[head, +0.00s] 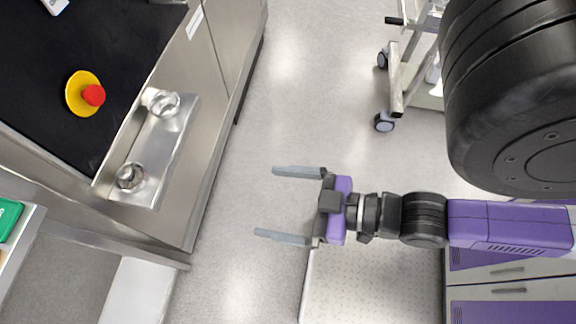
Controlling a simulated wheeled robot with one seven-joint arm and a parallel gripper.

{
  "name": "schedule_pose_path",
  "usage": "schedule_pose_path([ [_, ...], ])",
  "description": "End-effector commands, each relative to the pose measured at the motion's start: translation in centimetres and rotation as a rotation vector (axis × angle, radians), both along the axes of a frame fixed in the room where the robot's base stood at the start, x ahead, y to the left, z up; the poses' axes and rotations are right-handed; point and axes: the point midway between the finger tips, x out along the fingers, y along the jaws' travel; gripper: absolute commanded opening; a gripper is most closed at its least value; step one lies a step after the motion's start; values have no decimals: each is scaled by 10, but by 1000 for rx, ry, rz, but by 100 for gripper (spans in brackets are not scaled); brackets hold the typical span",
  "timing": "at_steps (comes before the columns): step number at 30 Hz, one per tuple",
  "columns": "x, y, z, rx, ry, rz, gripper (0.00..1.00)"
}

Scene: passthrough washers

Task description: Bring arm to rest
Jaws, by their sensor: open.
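My gripper (279,203) is open, with its two grey fingers spread apart and pointing left. Nothing is between the fingers. My purple and black arm reaches in from the right edge, stretched out over the floor. The gripper is to the right of the steel counter front and apart from it.
A wheeled cart (397,97) stands at upper right. Grey floor (305,90) between them is clear. A green item (8,218) is at far left.

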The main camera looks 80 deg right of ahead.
Motion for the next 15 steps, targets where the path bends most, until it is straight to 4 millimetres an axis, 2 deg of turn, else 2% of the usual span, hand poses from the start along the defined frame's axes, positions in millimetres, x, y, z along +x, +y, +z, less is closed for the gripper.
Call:
schedule_pose_path([
  [1,-8,4,6,3,2,13,100],
  [5,-18,8,17,7,-5,29,100],
  [15,-19,9,19,8,-7,31,100],
])
